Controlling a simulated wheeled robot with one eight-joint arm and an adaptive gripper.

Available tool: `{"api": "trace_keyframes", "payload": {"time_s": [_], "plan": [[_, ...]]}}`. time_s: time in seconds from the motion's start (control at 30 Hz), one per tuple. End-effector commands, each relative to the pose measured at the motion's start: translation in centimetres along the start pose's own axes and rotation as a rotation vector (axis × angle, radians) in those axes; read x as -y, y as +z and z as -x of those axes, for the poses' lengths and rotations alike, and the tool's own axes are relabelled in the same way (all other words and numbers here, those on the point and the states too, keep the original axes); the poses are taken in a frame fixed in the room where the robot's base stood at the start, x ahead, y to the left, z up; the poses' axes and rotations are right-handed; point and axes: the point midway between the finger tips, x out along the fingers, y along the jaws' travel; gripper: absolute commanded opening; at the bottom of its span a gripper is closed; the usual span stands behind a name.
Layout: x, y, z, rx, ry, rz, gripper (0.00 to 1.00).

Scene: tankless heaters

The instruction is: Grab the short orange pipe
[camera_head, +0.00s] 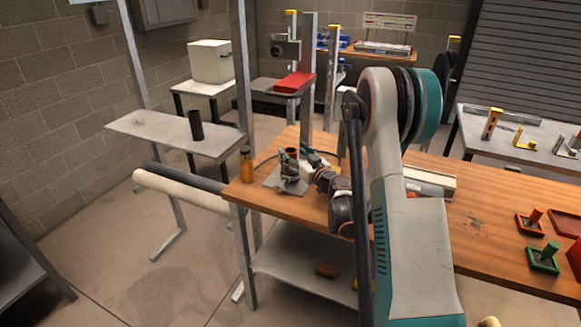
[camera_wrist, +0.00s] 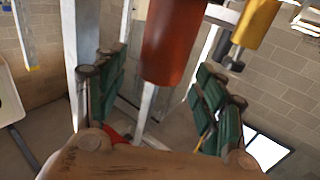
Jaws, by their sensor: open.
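The short orange pipe (camera_head: 292,153) stands near the far left part of the wooden workbench, beside my gripper in the head view. In the wrist view the orange-red pipe (camera_wrist: 172,40) fills the upper middle, between the two green finger pads. My gripper (camera_wrist: 162,80) is open, with one finger on each side and a visible gap to the pipe. The pipe's upper end in the wrist view is cut off by the frame. In the head view my arm hides part of the workbench.
A yellow bottle (camera_head: 246,165) stands at the workbench's left corner, close to the pipe; a yellow cylinder (camera_wrist: 255,22) shows in the wrist view. Green (camera_head: 543,258) and red (camera_head: 530,222) peg pieces sit at the right.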

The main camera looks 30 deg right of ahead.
Motion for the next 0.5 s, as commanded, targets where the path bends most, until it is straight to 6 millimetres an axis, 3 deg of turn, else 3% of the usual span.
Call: {"api": "trace_keyframes", "payload": {"time_s": [0.2,0.43,0.47,0.5], "plan": [[0.0,0.0,-2.2,0.0,0.0,0.0,0.64],[0.0,-0.1,-2.3,0.0,0.001,0.0,0.64],[0.0,-0.1,-2.3,0.0,0.001,0.0,0.62],[0.0,-0.1,-2.3,0.0,0.0,0.0,0.53]]}}
